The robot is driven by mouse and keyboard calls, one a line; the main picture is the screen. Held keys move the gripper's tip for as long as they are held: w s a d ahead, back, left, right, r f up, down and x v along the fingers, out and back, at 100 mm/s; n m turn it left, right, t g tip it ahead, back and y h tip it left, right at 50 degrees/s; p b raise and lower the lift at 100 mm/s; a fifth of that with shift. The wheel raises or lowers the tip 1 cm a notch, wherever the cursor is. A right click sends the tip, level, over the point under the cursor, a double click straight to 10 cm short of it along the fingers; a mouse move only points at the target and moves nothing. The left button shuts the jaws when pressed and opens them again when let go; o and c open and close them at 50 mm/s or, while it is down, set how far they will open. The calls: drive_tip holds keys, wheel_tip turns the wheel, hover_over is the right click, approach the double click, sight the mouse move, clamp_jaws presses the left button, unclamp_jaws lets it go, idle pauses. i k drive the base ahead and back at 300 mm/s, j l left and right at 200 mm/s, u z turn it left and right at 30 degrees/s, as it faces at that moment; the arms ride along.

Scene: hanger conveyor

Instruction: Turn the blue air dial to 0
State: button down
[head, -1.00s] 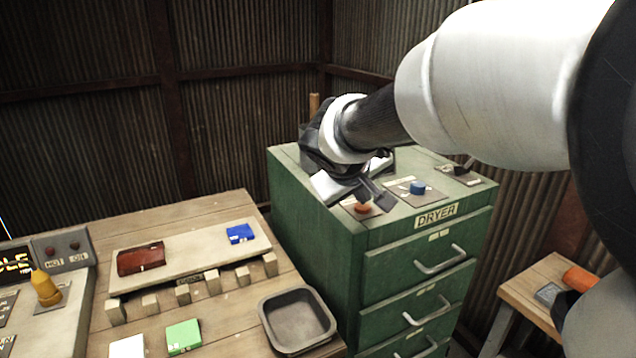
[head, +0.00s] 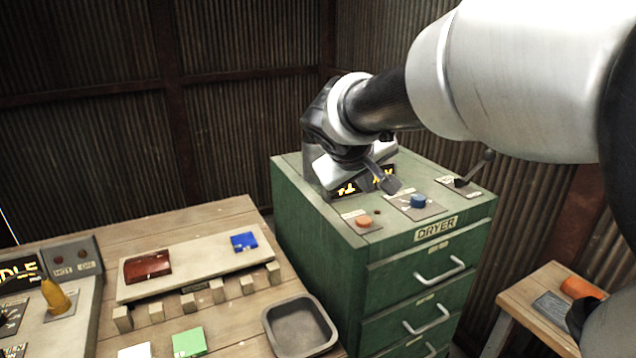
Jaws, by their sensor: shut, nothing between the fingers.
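The blue air dial (head: 418,201) sits on a dark plate on top of the green dryer cabinet (head: 322,226), between an orange button and a black lever. Its pointer marking is too small to read. My gripper (head: 392,187) is shut and empty, with its fingers just left of the dial and a little above the cabinet top. I cannot tell whether the fingertips touch the dial; a small gap seems to show. My wrist partly covers a display with yellow characters behind the fingers.
The orange button (head: 363,220) is at the dial's left, the black lever (head: 476,170) at its right. A wooden bench with a grey tray (head: 299,352) and coloured blocks stands to the left. A small wooden table (head: 530,288) stands at the right.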

sight(416, 200)
drive_tip(key=i+l+u, duration=0.1)
drive_tip(key=l+u, duration=0.25)
drive_tip(key=l, duration=0.15)
drive_tip(key=l+u, duration=0.35)
drive_tip(key=i+l, duration=0.05)
drive_tip(key=l, duration=0.05)
